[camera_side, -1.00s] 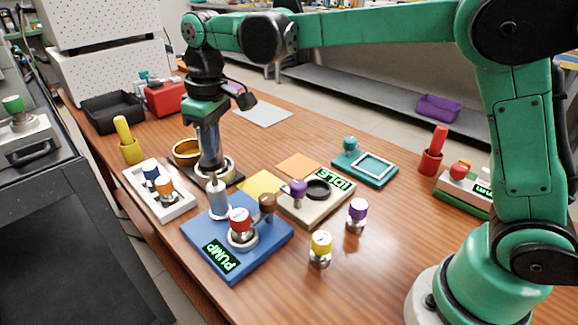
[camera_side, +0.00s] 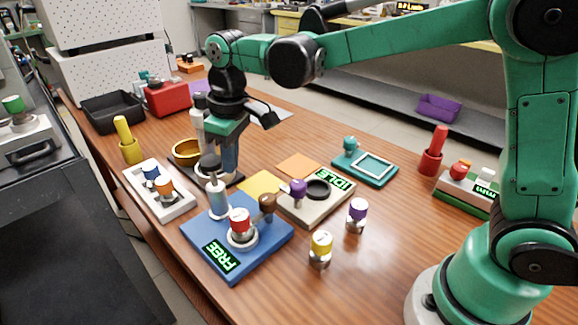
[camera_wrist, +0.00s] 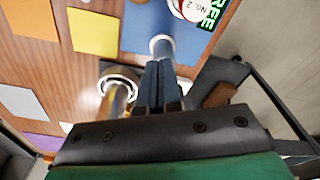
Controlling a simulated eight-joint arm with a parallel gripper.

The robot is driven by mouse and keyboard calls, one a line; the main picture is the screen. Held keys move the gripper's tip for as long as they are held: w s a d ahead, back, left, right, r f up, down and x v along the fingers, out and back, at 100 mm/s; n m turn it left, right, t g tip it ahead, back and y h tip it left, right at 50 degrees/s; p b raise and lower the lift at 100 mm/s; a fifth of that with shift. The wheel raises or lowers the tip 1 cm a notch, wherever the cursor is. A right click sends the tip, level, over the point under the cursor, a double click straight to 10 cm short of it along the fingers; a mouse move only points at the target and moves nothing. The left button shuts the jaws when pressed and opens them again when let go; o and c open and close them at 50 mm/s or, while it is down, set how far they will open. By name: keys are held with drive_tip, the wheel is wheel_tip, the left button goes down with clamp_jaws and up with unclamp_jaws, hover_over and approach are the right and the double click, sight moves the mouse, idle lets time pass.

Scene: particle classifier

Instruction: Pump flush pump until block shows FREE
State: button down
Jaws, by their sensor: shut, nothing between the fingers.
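The blue block (camera_side: 262,240) lies at the front of the table, and its green display (camera_side: 221,255) reads FREE. The display shows partly in the wrist view (camera_wrist: 214,14). The white flush pump (camera_side: 217,203) stands at the block's back left corner, with a dark cap (camera_side: 210,163) above it. A red-topped vial (camera_side: 240,222) stands upright in a ring on the block. My gripper (camera_wrist: 158,68) is shut and empty, its fingers together and pointing towards the pump's white cylinder (camera_wrist: 161,43). Whether the fingers touch the pump cannot be told.
A beige block (camera_side: 318,208) reading IDLE lies to the right of the pump. A white rack (camera_side: 172,203) with two vials stands left. Yellow (camera_side: 320,250) and purple (camera_side: 357,215) vials stand in front. The right front tabletop is clear.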

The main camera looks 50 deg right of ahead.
drive_tip(key=shift+r, duration=0.15)
drive_tip(key=shift+s+d+r, duration=0.1)
drive_tip(key=shift+s+r, duration=0.05)
drive_tip(key=shift+r, duration=1.2)
drive_tip(key=shift+s+d+r, duration=0.1)
drive_tip(key=shift+r, duration=1.2)
drive_tip(key=s+d+f+m+t, duration=0.5)
drive_tip(key=s+d, duration=0.3)
drive_tip(key=s, duration=0.2)
drive_tip(key=shift+s+d+t+h, duration=0.25)
drive_tip(key=shift+s+t+h, duration=0.1)
drive_tip(key=shift+t, duration=0.25)
